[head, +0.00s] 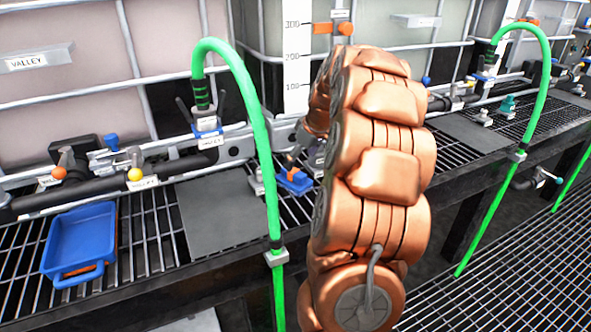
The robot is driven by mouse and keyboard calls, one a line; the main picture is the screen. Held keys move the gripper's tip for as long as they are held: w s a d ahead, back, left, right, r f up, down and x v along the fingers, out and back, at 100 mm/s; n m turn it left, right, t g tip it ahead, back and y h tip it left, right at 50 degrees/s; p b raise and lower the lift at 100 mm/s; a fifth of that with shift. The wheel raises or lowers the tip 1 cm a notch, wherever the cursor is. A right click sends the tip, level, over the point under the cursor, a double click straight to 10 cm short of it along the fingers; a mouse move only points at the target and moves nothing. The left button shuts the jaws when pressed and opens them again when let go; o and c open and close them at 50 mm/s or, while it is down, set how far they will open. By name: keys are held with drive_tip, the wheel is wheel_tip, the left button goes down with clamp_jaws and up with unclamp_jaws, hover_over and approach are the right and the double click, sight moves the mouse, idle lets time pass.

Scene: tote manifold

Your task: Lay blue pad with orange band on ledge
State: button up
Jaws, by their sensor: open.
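A small blue piece with an orange part (298,183), which looks like the blue pad with the orange band, lies on the grated ledge (150,238) just left of my arm. Its right side is close to or behind my copper arm. My gripper (292,161) is small in the head view, directly above the pad and pointing down at it. It is open. The arm hides much of the gripper, and I cannot tell whether the fingers touch the pad or stand around it.
A blue tray (80,240) sits on the ledge at left, beside a flat grey plate (222,216). A green hose (262,130) arches down left of the pad. Pipes with valves (135,174) run along the back below large tanks. Another grey plate (468,132) lies right.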

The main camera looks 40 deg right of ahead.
drive_tip(key=shift+v, duration=1.65)
drive_tip(key=s+a+f+g+y, duration=0.15)
drive_tip(key=s+a, duration=0.25)
drive_tip(key=a, duration=0.9)
drive_tip(key=s+a+f+g, duration=0.1)
drive_tip(key=s+a+g, duration=0.15)
drive_tip(key=a, duration=1.15)
drive_tip(key=s+a+f+g, duration=0.1)
drive_tip(key=s+a+f, duration=0.1)
drive_tip(key=s, duration=0.5)
drive_tip(key=s+a+f+g+h, duration=0.1)
drive_tip(key=s+a+f, duration=0.1)
drive_tip(key=s+a, duration=0.3)
drive_tip(key=s+a+f+g, duration=0.1)
drive_tip(key=s+a+f, duration=0.1)
drive_tip(key=s, duration=0.7)
drive_tip(key=shift+s+a+m+g+h, duration=0.3)
drive_tip(key=shift+s+a+h, duration=0.05)
drive_tip(key=shift+a, duration=0.35)
wheel_tip(320, 180, up, 19)
drive_tip(key=t+p, duration=0.1)
drive_tip(key=p, duration=1.6)
drive_tip(key=shift+w+p, duration=0.25)
drive_tip(key=shift+p, duration=0.05)
